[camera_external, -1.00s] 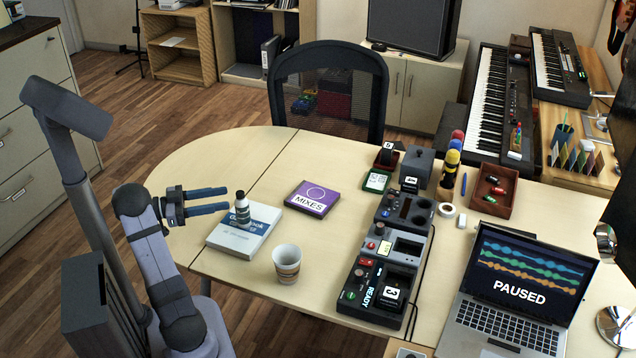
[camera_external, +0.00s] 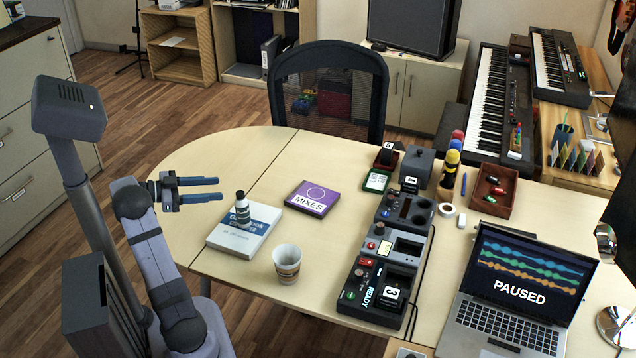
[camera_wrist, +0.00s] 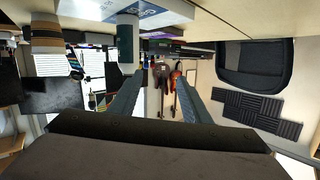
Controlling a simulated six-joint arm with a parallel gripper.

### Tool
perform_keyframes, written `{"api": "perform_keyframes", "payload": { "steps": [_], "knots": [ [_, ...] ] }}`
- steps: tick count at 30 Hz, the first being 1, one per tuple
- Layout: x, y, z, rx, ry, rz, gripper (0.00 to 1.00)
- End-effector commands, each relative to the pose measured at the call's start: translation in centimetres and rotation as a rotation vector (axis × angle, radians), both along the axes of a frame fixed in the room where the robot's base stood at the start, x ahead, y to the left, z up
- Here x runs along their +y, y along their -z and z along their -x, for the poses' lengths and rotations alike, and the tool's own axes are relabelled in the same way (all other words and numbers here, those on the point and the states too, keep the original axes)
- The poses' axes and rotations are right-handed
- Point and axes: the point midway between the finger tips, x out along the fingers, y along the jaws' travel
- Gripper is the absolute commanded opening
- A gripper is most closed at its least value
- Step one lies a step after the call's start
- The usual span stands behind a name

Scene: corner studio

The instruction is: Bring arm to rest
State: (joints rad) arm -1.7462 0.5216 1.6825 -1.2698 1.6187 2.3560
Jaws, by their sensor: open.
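My gripper (camera_external: 221,189) is open and empty, with its two blue-grey fingers pointing right in the external view. It is at the left edge of the table (camera_external: 190,160), close to the book with the small bottle. In the wrist view my gripper (camera_wrist: 158,88) shows two separated fingers with nothing held between them. My arm is folded at the left, beside the table.
A book (camera_external: 262,228) carries a small dark bottle (camera_external: 242,210) near my gripper. A striped cup (camera_external: 287,263) stands to its right. A purple MIXES box (camera_external: 312,198) lies beyond. Black device modules (camera_external: 375,318) and a laptop (camera_external: 505,335) are farther right.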

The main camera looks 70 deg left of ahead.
Motion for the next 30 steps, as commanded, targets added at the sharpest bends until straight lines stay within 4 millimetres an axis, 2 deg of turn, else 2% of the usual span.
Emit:
{"api": "perform_keyframes", "payload": {
  "steps": [3,5,6,8,11,14,17,20,21,24,26,27,30],
  "knots": [
    [3.6,-1.5,-0.3,0.115,-0.077,-0.103,0.43],
    [5.0,-2.8,-1.1,0.175,-0.111,-0.142,0.43],
    [5.2,-3.9,-2.2,0.216,-0.117,-0.156,0.43],
    [4.3,-4.4,-4.2,0.261,-0.093,-0.133,0.43],
    [1.6,-4.5,-6.9,0.318,-0.029,-0.073,0.43],
    [-1.7,-4.4,-9.3,0.375,0.041,-0.014,0.43],
    [-5.7,-4.4,-11.6,0.452,0.125,0.05,0.43],
    [-11.2,-4.7,-13.8,0.565,0.225,0.117,0.43],
    [-13.8,-4.8,-14.5,0.626,0.269,0.144,0.43],
    [-20.1,-5.0,-15.1,0.788,0.36,0.192,0.43],
    [-23.5,-5.2,-14.8,0.89,0.401,0.206,0.43],
    [-25.6,-5.4,-14.5,0.959,0.424,0.208,0.43],
    [-30.2,-5.9,-13.0,1.128,0.462,0.191,0.43]
  ]
}}
